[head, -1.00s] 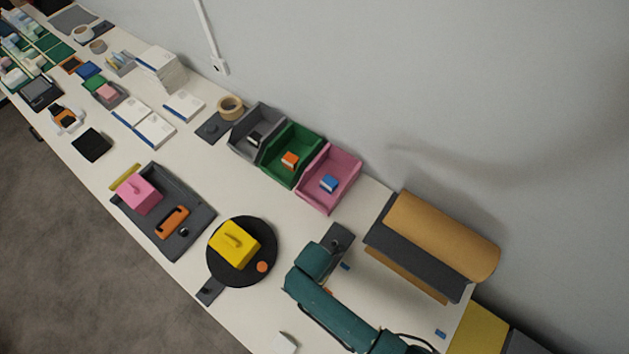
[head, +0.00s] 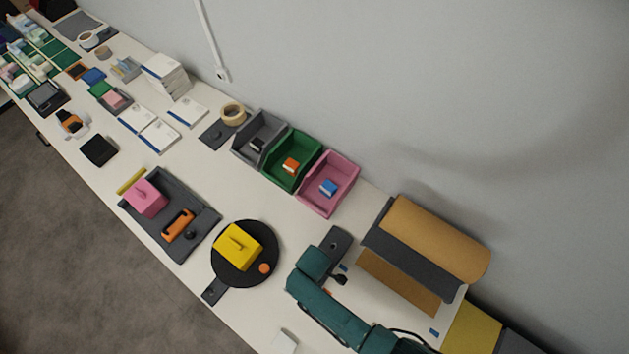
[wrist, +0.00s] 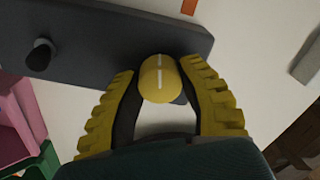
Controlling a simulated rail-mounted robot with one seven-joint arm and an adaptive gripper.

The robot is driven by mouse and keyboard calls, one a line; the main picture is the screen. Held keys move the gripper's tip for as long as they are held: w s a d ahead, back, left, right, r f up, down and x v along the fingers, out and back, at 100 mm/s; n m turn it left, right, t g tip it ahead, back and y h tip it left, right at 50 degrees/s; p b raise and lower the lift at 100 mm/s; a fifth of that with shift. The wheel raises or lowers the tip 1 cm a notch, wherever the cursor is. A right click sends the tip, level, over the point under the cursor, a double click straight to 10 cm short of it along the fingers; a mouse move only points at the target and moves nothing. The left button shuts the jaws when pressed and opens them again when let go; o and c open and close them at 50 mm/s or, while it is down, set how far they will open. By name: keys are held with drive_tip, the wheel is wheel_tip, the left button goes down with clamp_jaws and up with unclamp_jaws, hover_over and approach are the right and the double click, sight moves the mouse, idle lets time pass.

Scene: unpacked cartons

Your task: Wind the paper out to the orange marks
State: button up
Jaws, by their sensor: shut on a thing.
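The brown paper roll (head: 440,236) sits at the right on a dark grey holder (head: 412,262). A flat brown sheet of paper (head: 395,284) runs from under the holder onto the white table. My gripper (wrist: 160,90) has its yellow fingers on either side of a yellow round knob (wrist: 160,76) with a white line, shut on it. The knob is at a dark grey plate (wrist: 105,42), which also shows in the head view (head: 336,243). A small orange mark (wrist: 189,6) lies beyond the plate; another orange bit (head: 327,291) shows beside my arm.
Small blue marks lie on the table, one near the front right (head: 434,332). Pink (head: 340,168), green and grey bins stand left of the roll. A black turntable (head: 226,272) bears a yellow block. Bare table lies in front of the paper.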

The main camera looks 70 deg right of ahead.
drive_tip(key=m+p, duration=0.1)
drive_tip(key=m, duration=0.3)
drive_tip(key=shift+f+m, duration=0.1)
drive_tip(key=shift+m, duration=0.2)
drive_tip(key=m, duration=0.4)
drive_tip(key=shift+m+p, duration=0.3)
drive_tip(key=shift+p, duration=0.05)
drive_tip(key=m, duration=0.4)
drive_tip(key=shift+m+p, duration=0.3)
drive_tip(key=m, duration=0.8)
drive_tip(key=shift+p, duration=0.35)
drive_tip(key=m, duration=0.3)
drive_tip(key=shift+m, duration=0.4)
drive_tip(key=m, duration=0.6)
drive_tip(key=shift+s+m+p, duration=0.1)
drive_tip(key=shift+m+p, duration=0.2)
drive_tip(key=shift+m, duration=0.3)
